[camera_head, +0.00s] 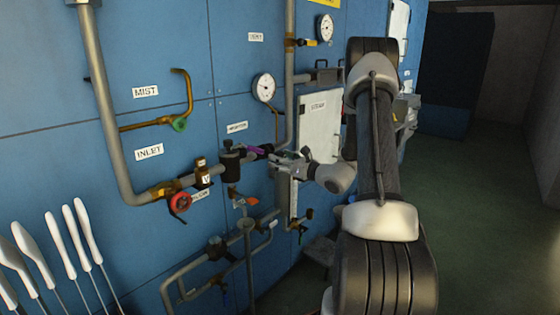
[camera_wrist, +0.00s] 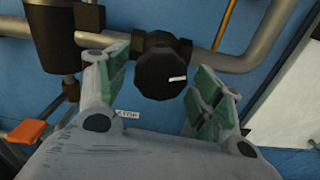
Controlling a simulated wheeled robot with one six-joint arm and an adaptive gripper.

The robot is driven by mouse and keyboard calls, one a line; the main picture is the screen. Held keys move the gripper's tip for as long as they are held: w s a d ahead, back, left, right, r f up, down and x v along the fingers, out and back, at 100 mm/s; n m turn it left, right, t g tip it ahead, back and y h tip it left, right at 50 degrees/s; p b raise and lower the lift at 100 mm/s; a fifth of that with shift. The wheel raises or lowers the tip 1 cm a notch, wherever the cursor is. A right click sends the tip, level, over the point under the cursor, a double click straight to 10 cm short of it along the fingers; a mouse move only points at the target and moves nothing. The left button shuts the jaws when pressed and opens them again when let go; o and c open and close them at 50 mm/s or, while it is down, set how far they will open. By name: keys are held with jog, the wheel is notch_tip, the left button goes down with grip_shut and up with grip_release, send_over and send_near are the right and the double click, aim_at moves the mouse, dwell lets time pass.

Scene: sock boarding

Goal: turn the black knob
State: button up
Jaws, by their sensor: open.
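The black knob (camera_wrist: 163,74) is round with a ridged edge and a short white mark toward its right side. It sits on a grey pipe fitting in the wrist view. My gripper (camera_wrist: 163,85) is open, with a green-padded finger on either side of the knob and gaps visible between. The fingers do not appear to touch it. In the head view my gripper (camera_head: 276,160) reaches left to the pipework; the knob is hard to make out there.
A grey pipe (camera_wrist: 230,62) runs behind the knob. A dark cylinder (camera_wrist: 58,35) and an orange handle (camera_wrist: 28,131) are at the left. In the head view a red handwheel (camera_head: 180,203), pressure gauge (camera_head: 264,87) and white sock boards (camera_head: 55,236) stand around. Open floor (camera_head: 480,220) lies at right.

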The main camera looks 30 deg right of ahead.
jog(key=shift+w+a, duration=0.1)
jog(key=shift+w, duration=0.15)
jog(key=shift+c, duration=0.2)
jog(key=c, duration=1)
jog(key=shift+a+m, duration=0.15)
jog(key=shift+m, duration=2.75)
